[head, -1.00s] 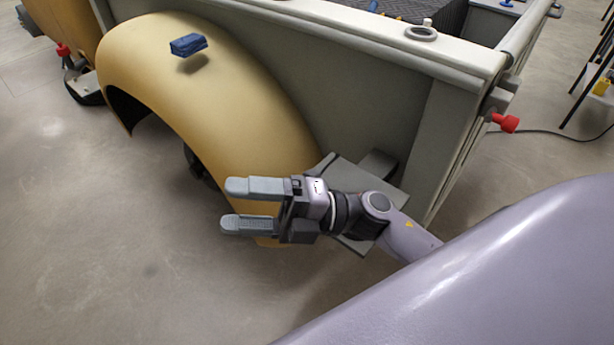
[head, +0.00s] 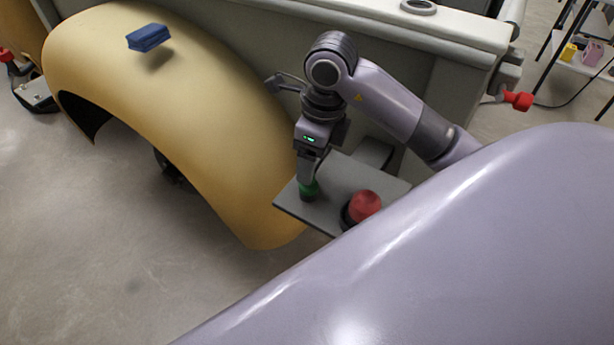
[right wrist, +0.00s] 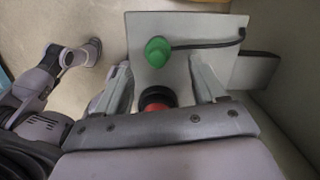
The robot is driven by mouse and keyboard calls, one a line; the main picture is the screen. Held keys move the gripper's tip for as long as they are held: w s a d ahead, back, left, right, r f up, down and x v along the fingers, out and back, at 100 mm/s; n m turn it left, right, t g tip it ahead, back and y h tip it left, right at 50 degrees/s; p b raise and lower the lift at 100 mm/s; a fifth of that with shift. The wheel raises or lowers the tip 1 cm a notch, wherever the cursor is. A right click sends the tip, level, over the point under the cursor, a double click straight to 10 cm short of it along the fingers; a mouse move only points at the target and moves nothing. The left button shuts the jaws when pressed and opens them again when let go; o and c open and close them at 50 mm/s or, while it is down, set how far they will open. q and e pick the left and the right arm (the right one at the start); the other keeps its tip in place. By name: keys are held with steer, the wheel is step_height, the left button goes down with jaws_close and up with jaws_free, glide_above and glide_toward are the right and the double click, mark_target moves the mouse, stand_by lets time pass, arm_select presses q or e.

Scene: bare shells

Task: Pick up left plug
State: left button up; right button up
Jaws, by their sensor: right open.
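A green plug (head: 309,188) stands near the left edge of a grey plate (head: 335,180) in the head view; a red plug (head: 365,205) with a black base stands to its right. My right gripper (head: 309,168) points down, with a finger partly in front of the green plug. In the right wrist view the right gripper (right wrist: 163,82) is open. There the green plug (right wrist: 157,51) is between the fingers' directions, just beyond their tips, and the red plug (right wrist: 156,97) is partly hidden by the gripper body. Nothing is held.
The plate sticks out from a grey trailer wall (head: 290,40) beside a yellow fender (head: 190,110). A blue block (head: 148,37) is above the fender. A red knob (head: 518,100) is at the trailer's right corner. A dark cable (right wrist: 210,44) crosses the plate.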

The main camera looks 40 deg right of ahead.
steer(key=f, duration=0.5)
steer(key=shift+w+a+f, duration=0.15)
steer(key=shift+w+a, duration=0.05)
steer(key=shift+a, duration=0.1)
steer(key=c, duration=1.1)
